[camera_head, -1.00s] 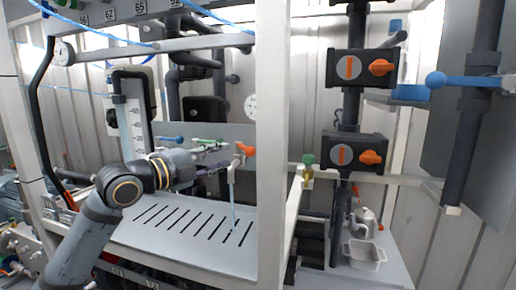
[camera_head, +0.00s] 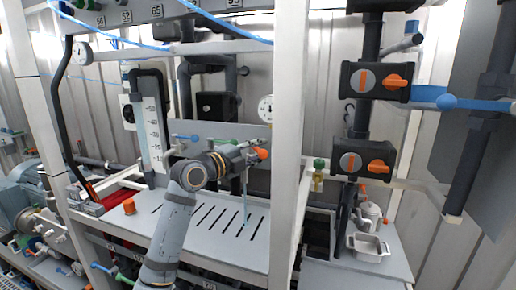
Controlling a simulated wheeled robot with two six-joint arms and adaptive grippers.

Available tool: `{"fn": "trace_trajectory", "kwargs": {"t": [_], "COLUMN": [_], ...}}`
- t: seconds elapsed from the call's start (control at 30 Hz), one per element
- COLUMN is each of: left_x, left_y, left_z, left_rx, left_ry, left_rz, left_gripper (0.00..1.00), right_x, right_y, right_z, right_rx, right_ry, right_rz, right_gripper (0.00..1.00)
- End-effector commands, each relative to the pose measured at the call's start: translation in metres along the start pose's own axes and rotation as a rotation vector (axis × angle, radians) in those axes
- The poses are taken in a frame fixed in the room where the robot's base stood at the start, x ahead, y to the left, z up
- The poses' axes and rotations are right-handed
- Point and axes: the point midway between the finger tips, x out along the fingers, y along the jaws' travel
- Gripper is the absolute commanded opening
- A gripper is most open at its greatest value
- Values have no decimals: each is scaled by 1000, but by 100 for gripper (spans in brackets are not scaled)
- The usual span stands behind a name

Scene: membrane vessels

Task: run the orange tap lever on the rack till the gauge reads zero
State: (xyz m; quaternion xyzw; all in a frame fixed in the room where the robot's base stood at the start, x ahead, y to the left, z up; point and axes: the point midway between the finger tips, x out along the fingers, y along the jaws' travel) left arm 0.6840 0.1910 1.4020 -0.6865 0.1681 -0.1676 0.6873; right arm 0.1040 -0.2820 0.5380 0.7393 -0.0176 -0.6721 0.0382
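A small orange tap lever (camera_head: 262,154) shows on the rack, just left of the white upright post, with a thin pale spout and a bluish stream or tube (camera_head: 245,205) below it. My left gripper (camera_head: 250,153) is right beside the lever, its fingers small and partly overlapping the tap. I cannot tell whether it touches the lever or whether it is open. A round white gauge (camera_head: 265,108) is above the lever, partly cut by the post. My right gripper is out of view.
The white post (camera_head: 291,130) stands close right of the lever. A slotted grey shelf (camera_head: 180,228) lies below, with an orange knob (camera_head: 129,206). Black valve boxes (camera_head: 376,82) with orange handles and a blue lever (camera_head: 447,102) are farther right.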

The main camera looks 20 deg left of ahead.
Motion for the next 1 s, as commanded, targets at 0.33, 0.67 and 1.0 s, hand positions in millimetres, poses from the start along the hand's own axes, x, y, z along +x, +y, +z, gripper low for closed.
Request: {"fn": "trace_trajectory", "kwargs": {"t": [0.33,0.67,1.0], "left_x": [0,0,-5], "left_y": [0,0,10], "left_z": [0,0,6], "left_rx": [-1,-1,0], "left_ry": [0,-1,131], "left_rz": [0,0,3], "left_gripper": [0,0,0], "right_x": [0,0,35], "right_y": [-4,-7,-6], "right_z": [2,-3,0], "right_rx": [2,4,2], "right_ry": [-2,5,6], "right_rz": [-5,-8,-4], "right_gripper": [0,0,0]}}
